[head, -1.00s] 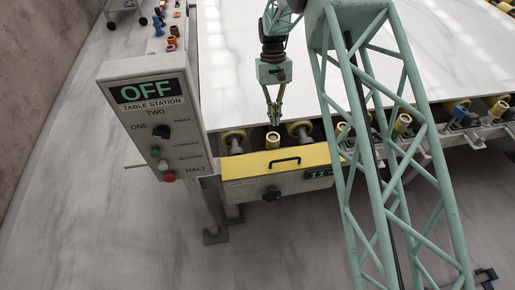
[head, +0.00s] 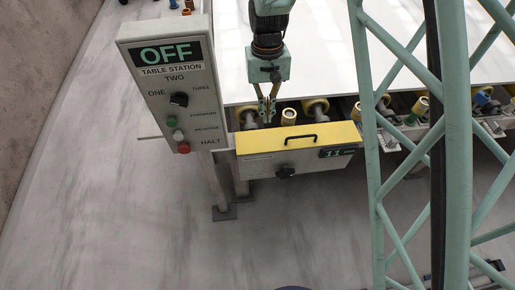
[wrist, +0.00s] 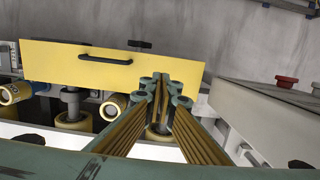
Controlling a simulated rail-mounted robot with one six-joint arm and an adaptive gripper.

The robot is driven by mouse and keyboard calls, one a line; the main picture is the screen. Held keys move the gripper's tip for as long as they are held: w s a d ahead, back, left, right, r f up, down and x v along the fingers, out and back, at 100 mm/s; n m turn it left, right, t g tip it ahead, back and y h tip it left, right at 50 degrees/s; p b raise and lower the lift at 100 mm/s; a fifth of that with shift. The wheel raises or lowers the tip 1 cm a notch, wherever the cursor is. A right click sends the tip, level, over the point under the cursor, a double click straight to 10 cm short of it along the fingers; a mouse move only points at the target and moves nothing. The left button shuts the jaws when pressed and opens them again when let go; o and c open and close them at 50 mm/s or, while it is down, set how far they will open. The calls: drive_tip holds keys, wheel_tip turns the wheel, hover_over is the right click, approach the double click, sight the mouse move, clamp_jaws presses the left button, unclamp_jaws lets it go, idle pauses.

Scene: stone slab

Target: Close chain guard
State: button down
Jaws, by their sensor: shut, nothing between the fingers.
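The chain guard (head: 260,143) is a yellow panel with a black bar handle (head: 300,138), above a grey front box at the slab table's near edge. In the wrist view the yellow guard (wrist: 60,65) spans the upper left, its handle at the top. Rollers and sprockets show uncovered behind it. My gripper (head: 267,120) points down just behind the guard's left part, fingers shut and empty. In the wrist view my gripper (wrist: 163,85) overlaps the guard's edge in the picture; I cannot tell whether it touches.
The control box (head: 165,85) reads OFF and stands close left of my gripper; it shows in the wrist view at right (wrist: 265,110). The white slab (head: 350,50) lies behind the rollers (head: 315,107). Open floor (head: 120,210) lies in front.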

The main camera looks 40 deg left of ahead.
sight(263, 152)
drive_tip(key=s, duration=0.2)
drive_tip(key=s+d, duration=0.1)
drive_tip(key=shift+s+d+r, duration=0.1)
drive_tip(key=shift+r, duration=0.2)
drive_tip(key=shift+f, duration=0.1)
drive_tip(key=shift+s+d+f+b, duration=0.15)
drive_tip(key=shift+f, duration=2.15)
drive_tip(key=shift+s+d+f+b, duration=0.15)
drive_tip(key=shift+f, duration=2.1)
drive_tip(key=shift+s+d+f+b, duration=0.15)
drive_tip(key=shift+f, duration=2.15)
